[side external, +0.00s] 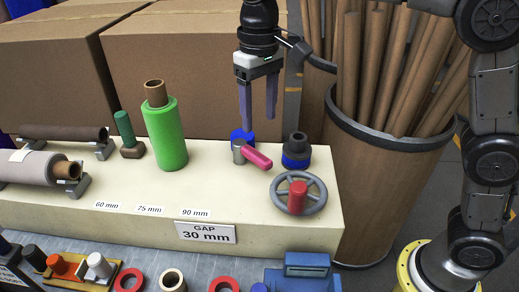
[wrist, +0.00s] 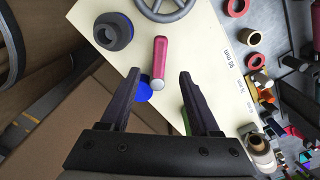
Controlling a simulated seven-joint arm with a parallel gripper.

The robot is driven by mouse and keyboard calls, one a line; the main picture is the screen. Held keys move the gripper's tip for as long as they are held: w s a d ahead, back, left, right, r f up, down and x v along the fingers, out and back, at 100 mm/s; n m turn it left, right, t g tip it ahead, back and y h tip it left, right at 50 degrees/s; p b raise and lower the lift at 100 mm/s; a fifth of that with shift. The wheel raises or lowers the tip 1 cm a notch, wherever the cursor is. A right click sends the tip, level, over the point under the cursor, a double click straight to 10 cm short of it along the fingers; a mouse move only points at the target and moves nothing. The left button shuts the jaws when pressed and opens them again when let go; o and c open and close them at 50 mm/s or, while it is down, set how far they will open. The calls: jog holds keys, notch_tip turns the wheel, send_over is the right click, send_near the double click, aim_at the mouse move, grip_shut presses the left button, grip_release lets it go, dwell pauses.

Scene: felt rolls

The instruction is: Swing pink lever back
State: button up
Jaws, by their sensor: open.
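The pink lever (side external: 257,158) lies on the cream bench top, joined to a short grey post (side external: 238,151). In the side view it points right and slightly toward the camera. The lever also shows in the wrist view (wrist: 160,58), between and beyond the fingertips, with the round grey end nearest my gripper. My gripper (side external: 258,125) points down just behind and above the lever, its fingers apart and empty. In the wrist view the two fingers (wrist: 158,82) spread to either side of the lever's grey end. I cannot tell whether a finger touches anything. A blue piece (side external: 242,136) sits behind the post.
A dark and blue knob (side external: 296,151) stands right of the lever, and a grey handwheel (side external: 312,205) with a red knob is in front. A green roll (side external: 165,135) stands to the left. A bin of cardboard tubes (side external: 370,170) is at right, and boxes (side external: 190,70) stand behind.

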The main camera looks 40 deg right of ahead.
aim_at(259, 155)
notch_tip(259, 155, down, 10)
jog(key=shift+r, duration=0.25)
grip_shut()
dwell(0.3)
dwell(1.2)
